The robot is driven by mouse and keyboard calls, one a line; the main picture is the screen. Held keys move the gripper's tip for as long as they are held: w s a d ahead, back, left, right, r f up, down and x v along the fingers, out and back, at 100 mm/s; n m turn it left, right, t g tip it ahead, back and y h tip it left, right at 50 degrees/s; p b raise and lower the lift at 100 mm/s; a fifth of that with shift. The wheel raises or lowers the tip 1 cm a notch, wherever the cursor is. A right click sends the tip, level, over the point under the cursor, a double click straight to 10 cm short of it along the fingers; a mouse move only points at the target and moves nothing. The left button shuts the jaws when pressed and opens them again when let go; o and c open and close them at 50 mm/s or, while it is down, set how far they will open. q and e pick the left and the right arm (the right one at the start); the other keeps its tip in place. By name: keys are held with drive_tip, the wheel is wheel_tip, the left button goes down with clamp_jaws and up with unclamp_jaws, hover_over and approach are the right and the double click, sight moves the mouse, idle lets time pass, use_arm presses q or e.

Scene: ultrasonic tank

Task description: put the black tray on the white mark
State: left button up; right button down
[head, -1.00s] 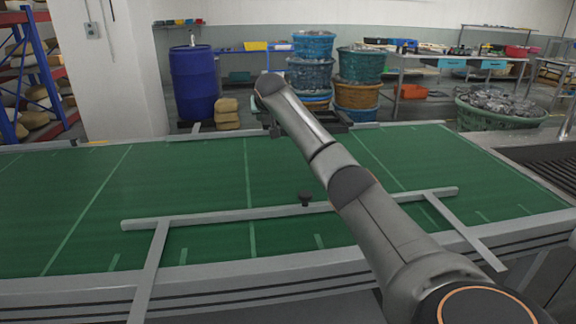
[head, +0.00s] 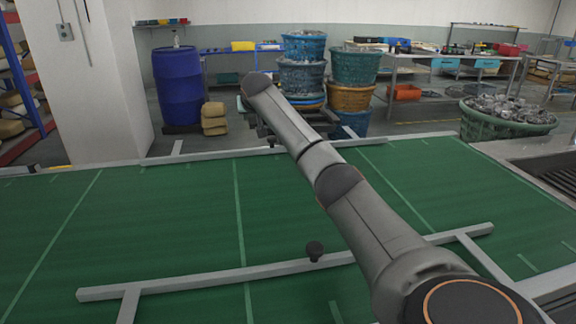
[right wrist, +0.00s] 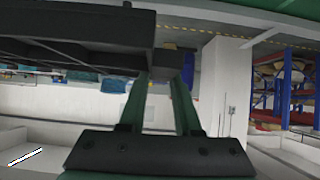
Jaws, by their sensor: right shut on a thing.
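The black tray (right wrist: 80,40) fills the upper left of the right wrist view as a dark, ribbed shape. My right gripper (right wrist: 165,72) is shut on it at its near end, with green fingers reaching up to it. In the head view my right arm reaches out over the green belt, and the tray (head: 322,117) shows only as a dark piece behind the arm. My right fingertips are mostly hidden there. I cannot pick out the white mark for certain. A small white strip (right wrist: 25,156) shows at the lower left of the right wrist view. My left gripper is not in view.
The green belt (head: 150,220) with pale lines lies ahead, with a grey rail (head: 220,278) and black knob (head: 315,250) across its near part. Beyond stand a blue drum (head: 180,88), stacked baskets (head: 302,75) and a work table (head: 440,70). A pillar (head: 85,90) is at left.

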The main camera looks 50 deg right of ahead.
drive_tip(key=s+a+f+b, duration=0.1)
drive_tip(key=s+a+f, duration=0.3)
drive_tip(key=a, duration=0.3)
hover_over(241, 190)
drive_tip(key=f, duration=0.2)
drive_tip(key=d+f, duration=0.1)
drive_tip(key=f, duration=0.1)
drive_tip(key=shift+w+f+b, duration=0.2)
drive_tip(key=shift+f+b, duration=0.1)
drive_tip(key=f, duration=0.2)
drive_tip(key=a+f, duration=0.1)
drive_tip(key=shift+s+f, duration=0.2)
drive_tip(key=shift+s, duration=0.1)
drive_tip(key=shift+f, duration=0.5)
drive_tip(key=c, duration=0.6)
unclamp_jaws()
drive_tip(key=v, duration=1.2)
drive_tip(key=shift+a, duration=0.15)
